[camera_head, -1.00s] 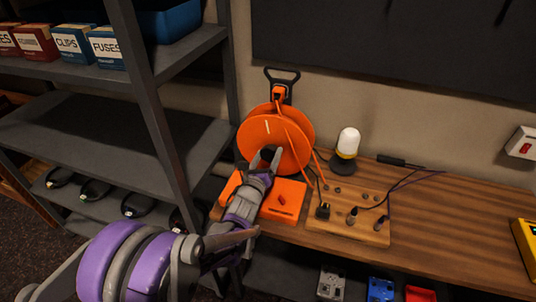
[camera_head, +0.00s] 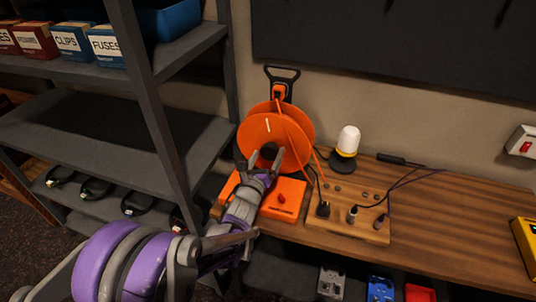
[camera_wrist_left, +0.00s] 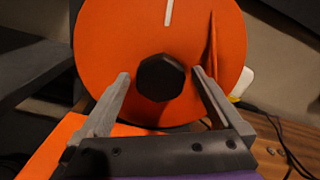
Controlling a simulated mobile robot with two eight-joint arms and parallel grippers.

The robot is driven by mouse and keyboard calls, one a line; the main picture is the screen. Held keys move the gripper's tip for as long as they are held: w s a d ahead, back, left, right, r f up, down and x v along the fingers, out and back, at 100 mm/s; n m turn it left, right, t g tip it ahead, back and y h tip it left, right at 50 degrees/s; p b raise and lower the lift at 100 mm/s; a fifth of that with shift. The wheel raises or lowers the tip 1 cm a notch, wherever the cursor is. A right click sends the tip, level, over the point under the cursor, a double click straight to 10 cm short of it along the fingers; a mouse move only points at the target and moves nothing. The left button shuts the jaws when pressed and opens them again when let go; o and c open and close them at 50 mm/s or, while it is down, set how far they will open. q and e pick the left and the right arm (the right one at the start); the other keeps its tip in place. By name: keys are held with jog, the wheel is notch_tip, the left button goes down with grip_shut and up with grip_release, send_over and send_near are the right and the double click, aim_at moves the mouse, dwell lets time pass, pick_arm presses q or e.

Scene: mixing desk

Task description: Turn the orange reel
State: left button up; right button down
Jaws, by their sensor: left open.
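The orange reel (camera_head: 268,133) stands upright on an orange base (camera_head: 288,204) at the left end of the desk. It has a white stripe near its top and a dark hub knob, which shows in the left wrist view (camera_wrist_left: 160,77). The reel face (camera_wrist_left: 120,35) fills much of that view. My left gripper (camera_head: 260,160) is open in front of the reel. In the left wrist view its fingers (camera_wrist_left: 160,82) stand apart, one on each side of the knob, with gaps visible. Contact cannot be told. My right gripper is not in view.
A wooden board (camera_head: 352,222) with plugs and cables lies right of the reel. A white lamp (camera_head: 347,142) stands behind it. A grey shelf (camera_head: 110,135) is close on the left. A yellow box (camera_head: 526,240) sits at the far right; the desk between is mostly clear.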

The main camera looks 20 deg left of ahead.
pick_arm(q)
jog(key=s, duration=1)
jog(key=shift+a+b, duration=0.15)
jog(key=shift+b, duration=0.3)
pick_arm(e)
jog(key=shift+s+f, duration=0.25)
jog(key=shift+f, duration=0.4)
